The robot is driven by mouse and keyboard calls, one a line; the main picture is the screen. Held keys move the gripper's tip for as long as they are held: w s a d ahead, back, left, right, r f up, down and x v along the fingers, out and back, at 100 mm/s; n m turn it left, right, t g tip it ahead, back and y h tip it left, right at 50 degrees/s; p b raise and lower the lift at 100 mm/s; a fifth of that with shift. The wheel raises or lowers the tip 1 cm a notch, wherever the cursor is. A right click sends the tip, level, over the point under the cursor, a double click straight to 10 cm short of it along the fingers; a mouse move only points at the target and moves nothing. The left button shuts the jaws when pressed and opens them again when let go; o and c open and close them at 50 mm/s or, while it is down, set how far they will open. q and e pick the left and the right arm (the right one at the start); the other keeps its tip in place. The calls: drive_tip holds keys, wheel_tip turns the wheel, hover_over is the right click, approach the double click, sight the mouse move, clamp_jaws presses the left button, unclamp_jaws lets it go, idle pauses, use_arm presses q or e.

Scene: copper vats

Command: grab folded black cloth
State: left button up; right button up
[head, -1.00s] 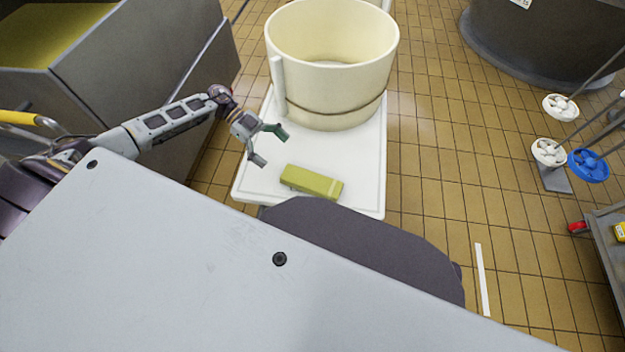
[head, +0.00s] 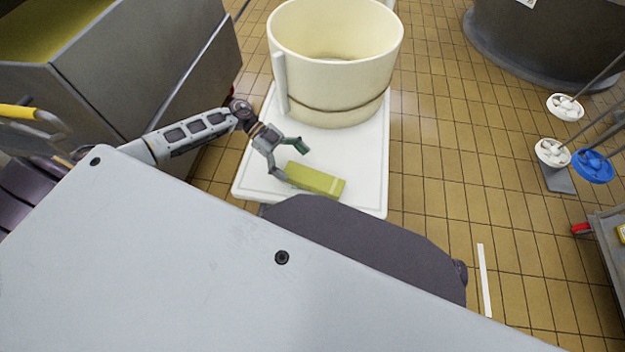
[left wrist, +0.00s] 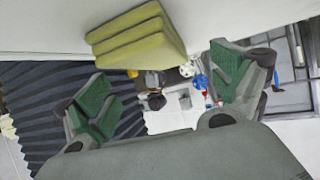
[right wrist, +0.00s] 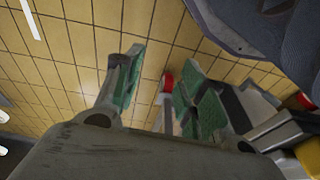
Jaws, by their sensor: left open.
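No black cloth shows in any view. A folded yellow-green cloth or block (head: 316,180) lies near the front edge of the white tabletop (head: 352,196). In the left wrist view the folded yellow-green piece (left wrist: 138,38) shows stacked layers, beyond and between my fingers. My left gripper (head: 292,162) is open at the piece's left end, its fingers apart; whether they touch it I cannot tell. It also shows in the left wrist view (left wrist: 163,90), with nothing held. My right gripper (right wrist: 163,90) is open and empty over the tiled floor, outside the head view.
A large cream tub (head: 335,75) stands on the tabletop behind the folded piece. A grey metal vat (head: 140,70) is at the left, close to my left arm. White and blue paddle heads (head: 592,166) hang at the right. Tiled floor right of the tabletop is mostly clear.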

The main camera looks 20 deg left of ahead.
sight(310, 176)
use_arm(q)
drive_tip(key=shift+s+d+f, duration=0.1)
drive_tip(key=shift+d+f, duration=0.15)
drive_tip(key=shift+d, duration=0.15)
use_arm(e)
drive_tip(key=shift+r, duration=0.25)
drive_tip(key=shift+s+f, duration=0.15)
use_arm(q)
drive_tip(key=shift+d+f, duration=0.15)
drive_tip(key=shift+d, duration=0.25)
drive_tip(key=b+x, duration=0.1)
drive_tip(key=x, duration=0.3)
drive_tip(key=shift+s+d, duration=0.1)
drive_tip(key=shift+d, duration=0.1)
use_arm(e)
drive_tip(key=shift+w+a+r, duration=0.15)
drive_tip(key=shift+r, duration=0.35)
drive_tip(key=shift+w+a+r, duration=0.1)
drive_tip(key=shift+r, duration=0.4)
drive_tip(key=shift+f, duration=0.1)
